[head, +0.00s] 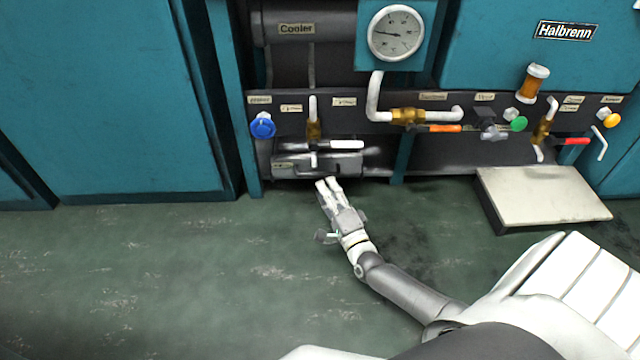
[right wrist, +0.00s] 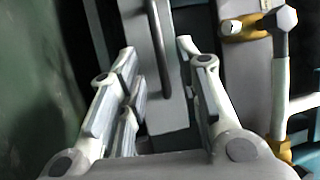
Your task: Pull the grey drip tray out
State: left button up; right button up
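The grey drip tray (head: 318,165) sits low in the machine, under the left pipe section, with a pale label on its front. My right gripper (head: 328,183) is just in front of the tray, with its fingers pointing at the front. In the right wrist view, the gripper (right wrist: 157,48) is open, with one finger on each side of the picture. The grey tray front (right wrist: 145,75) and a dark handle bar (right wrist: 158,40) show between the fingers. I cannot tell whether a finger touches the tray. My left gripper is not in view.
Above the tray are a white-handled valve lever (head: 346,145) and a blue knob (head: 262,126). A low beige-topped platform (head: 545,195) stands on the floor to the right. The green floor (head: 200,270) in front of the tray is otherwise clear.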

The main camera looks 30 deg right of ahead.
jog(key=b+x, duration=0.2)
jog(key=x, duration=0.3)
jog(key=shift+f, duration=0.1)
grip_shut()
jog(key=shift+s, duration=0.1)
